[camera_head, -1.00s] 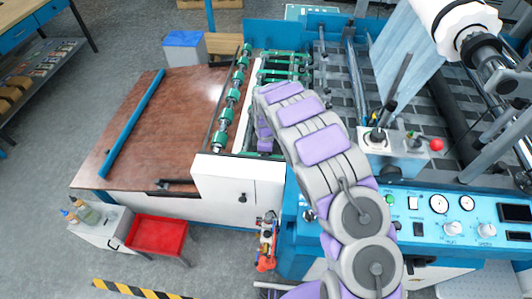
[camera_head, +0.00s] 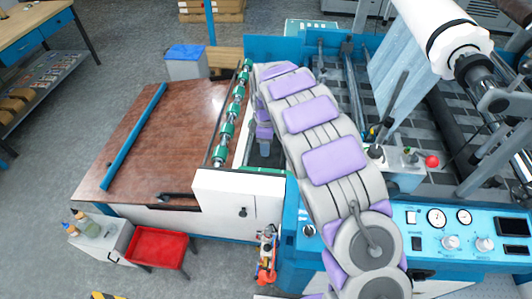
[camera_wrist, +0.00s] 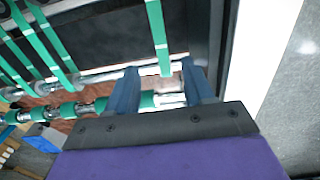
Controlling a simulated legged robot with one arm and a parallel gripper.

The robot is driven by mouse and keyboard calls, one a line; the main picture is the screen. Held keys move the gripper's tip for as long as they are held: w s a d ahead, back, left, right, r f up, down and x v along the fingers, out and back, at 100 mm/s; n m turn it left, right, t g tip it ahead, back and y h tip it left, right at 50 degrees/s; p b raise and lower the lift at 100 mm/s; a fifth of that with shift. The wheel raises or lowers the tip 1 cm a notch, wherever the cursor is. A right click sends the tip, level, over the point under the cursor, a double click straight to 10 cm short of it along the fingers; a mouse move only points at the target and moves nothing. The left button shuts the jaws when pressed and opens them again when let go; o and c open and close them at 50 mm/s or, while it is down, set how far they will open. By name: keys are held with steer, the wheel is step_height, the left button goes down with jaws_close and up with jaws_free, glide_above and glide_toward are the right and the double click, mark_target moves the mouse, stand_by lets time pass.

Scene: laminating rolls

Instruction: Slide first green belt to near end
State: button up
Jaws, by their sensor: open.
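The first green belt (camera_wrist: 158,35) hangs as a flat green strip in the wrist view, with its lower end between the two blue fingers of my gripper (camera_wrist: 161,70). The fingers are apart, one on each side of the belt; I cannot tell whether either touches it. More green belts (camera_wrist: 50,45) run side by side to the left, clear of the fingers. A thin metal bar (camera_wrist: 95,77) crosses near the fingertips. In the head view my arm covers the belts, and my fingers cannot be made out there.
A roller with green sleeves (camera_head: 229,130) runs beside the brown table (camera_head: 150,150). A white machine housing (camera_head: 240,197) stands at the near end. A control panel (camera_head: 450,235) and a large white roll (camera_head: 440,30) are to the right.

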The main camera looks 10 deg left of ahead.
steer(key=shift+r, duration=1.65)
steer(key=s+d+r+m, duration=1)
steer(key=s+d+r, duration=0.3)
steer(key=s+d, duration=0.4)
steer(key=s+d+m+g, duration=0.1)
steer(key=s+m, duration=0.3)
steer(key=s, duration=0.9)
steer(key=s+d+m, duration=0.3)
steer(key=s+m, duration=0.1)
steer(key=s, duration=0.9)
steer(key=shift+s+d+g, duration=0.3)
steer(key=shift+s+g, duration=0.1)
